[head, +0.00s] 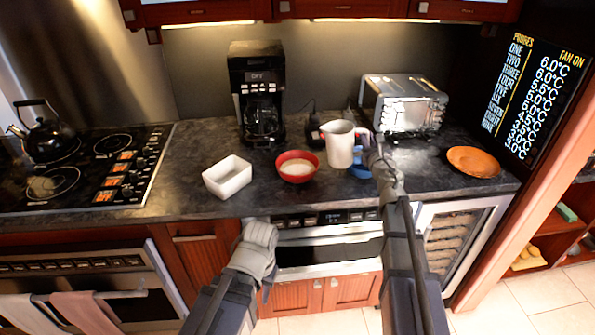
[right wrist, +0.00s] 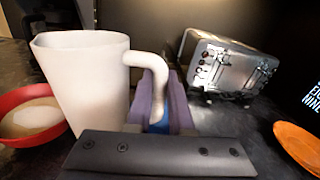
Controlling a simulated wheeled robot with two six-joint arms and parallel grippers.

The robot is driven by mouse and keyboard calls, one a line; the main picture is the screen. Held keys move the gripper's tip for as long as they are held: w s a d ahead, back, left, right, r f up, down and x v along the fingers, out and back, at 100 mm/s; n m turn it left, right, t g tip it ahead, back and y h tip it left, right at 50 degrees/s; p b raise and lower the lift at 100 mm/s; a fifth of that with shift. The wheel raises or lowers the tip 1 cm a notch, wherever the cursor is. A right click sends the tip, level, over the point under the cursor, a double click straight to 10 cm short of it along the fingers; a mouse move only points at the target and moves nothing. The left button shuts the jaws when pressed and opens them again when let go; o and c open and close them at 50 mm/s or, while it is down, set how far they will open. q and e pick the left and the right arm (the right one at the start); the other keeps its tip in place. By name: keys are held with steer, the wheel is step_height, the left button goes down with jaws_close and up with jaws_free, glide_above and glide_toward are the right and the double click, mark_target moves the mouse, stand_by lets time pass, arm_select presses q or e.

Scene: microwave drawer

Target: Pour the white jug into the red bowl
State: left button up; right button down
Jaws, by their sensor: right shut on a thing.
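The white jug (head: 340,145) is upright at the middle of the dark counter, close to the right of the red bowl (head: 297,167). My right gripper (head: 371,155) is shut on the jug's handle. In the right wrist view the jug (right wrist: 88,90) has its handle on the right, between my fingers, and its spout towards the upper left. Whether its base touches the counter is unclear. The bowl (right wrist: 14,101) shows at the left there, with something pale inside. The jug's contents are hidden. My left gripper (head: 262,240) is low before the counter front; its fingers are unclear.
A white square dish (head: 228,177) stands left of the bowl. A coffee maker (head: 257,92) and a metal toaster (head: 406,103) stand behind. An orange plate (head: 473,161) lies right. The front counter strip is clear.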

steer(key=shift+a+r+p, duration=0.1)
steer(key=shift+r+p, duration=2.15)
steer(key=shift+f, duration=0.1)
